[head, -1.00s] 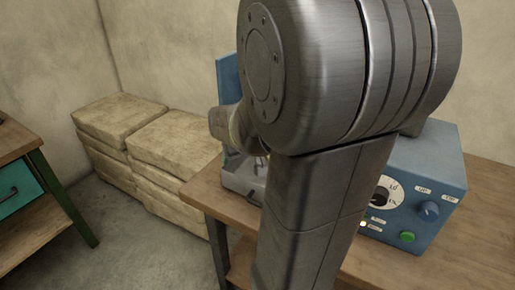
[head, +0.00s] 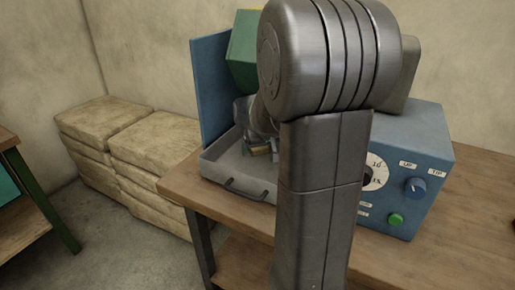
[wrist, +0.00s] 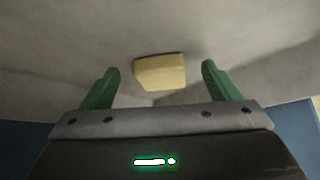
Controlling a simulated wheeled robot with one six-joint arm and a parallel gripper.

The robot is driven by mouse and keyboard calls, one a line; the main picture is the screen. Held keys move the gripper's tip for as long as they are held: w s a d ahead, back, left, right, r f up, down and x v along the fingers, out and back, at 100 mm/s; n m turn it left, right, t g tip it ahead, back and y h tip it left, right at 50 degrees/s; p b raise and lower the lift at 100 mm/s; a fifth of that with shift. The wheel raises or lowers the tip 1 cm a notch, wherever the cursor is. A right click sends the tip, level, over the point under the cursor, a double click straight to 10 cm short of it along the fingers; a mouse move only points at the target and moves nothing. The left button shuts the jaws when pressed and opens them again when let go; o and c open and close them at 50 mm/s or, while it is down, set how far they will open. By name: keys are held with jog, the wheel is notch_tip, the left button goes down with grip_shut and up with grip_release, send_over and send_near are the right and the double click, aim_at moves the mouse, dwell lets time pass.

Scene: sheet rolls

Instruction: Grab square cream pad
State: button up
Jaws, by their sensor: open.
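The square cream pad (wrist: 160,72) lies on a grey surface in the wrist view, at upper middle. My gripper (wrist: 161,66) is open, with one green finger on each side of the pad in the picture and clear gaps between. The fingers do not touch it. I cannot tell how far the pad is from the fingertips. In the head view my arm covers much of the grey tray (head: 222,166).
The tray stands on a wooden table (head: 189,188), with a blue panel (head: 209,85) and a green block (head: 244,52) behind. A blue control box (head: 420,150) with knobs stands right of my arm. Stacked sacks (head: 150,145) are at left.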

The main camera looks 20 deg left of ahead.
jog(key=shift+w+a+f, duration=0.3)
jog(key=shift+w+a, duration=0.2)
jog(key=shift+w, duration=0.15)
jog(key=shift+w+a+f, duration=0.25)
jog(key=shift+w+a, duration=0.25)
jog(key=shift+w, duration=0.1)
jog(key=c, duration=1.1)
jog(key=shift+r, duration=0.1)
